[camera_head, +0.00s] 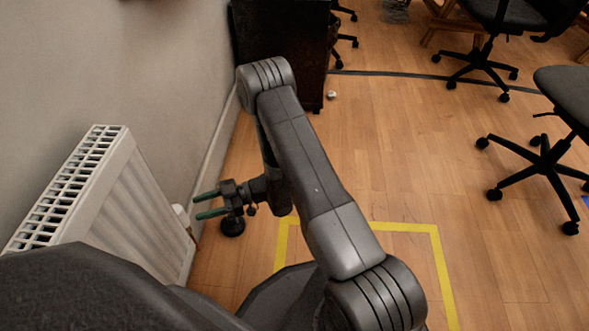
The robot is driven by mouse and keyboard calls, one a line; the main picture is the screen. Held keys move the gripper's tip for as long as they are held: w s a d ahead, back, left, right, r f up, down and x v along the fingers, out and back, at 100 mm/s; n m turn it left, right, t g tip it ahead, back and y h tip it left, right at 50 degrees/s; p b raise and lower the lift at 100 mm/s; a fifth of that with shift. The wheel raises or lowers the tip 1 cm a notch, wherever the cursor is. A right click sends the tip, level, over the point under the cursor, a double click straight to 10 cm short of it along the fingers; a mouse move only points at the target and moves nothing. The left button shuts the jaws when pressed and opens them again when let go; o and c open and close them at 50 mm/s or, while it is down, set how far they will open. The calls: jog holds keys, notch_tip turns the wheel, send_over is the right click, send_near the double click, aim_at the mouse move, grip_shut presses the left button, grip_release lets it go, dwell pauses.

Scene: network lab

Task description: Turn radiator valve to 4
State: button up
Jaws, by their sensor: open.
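A white radiator (150,205) stands against the wall on the left, with its slotted top grille facing up. A small white radiator valve (181,214) shows at the radiator's right end, low down. Its number markings cannot be read. My gripper (203,205) is open, with its two greenish fingers pointing left toward the valve. The fingertips appear close to the valve in the picture, but I cannot tell whether they touch it. Nothing is seen between the fingers.
A dark cabinet (283,45) stands against the wall at the back. Office chairs (545,165) are on the right. A yellow tape outline (440,262) marks the wooden floor. A black cable (420,76) crosses the floor at the back. The middle floor is clear.

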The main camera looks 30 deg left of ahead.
jog(key=w+d+r+t+h+p, duration=0.2)
jog(key=w+d+r+t+p, duration=0.1)
jog(key=w+d+p, duration=0.4)
jog(key=w+d+r+t+h+p, duration=0.3)
jog(key=w+d+p, duration=0.4)
jog(key=w+d, duration=0.4)
jog(key=shift+w+d+r+t+p, duration=0.2)
jog(key=shift+w+r+t+p, duration=0.2)
jog(key=shift+w+r+t, duration=0.1)
jog(key=shift+s, duration=0.1)
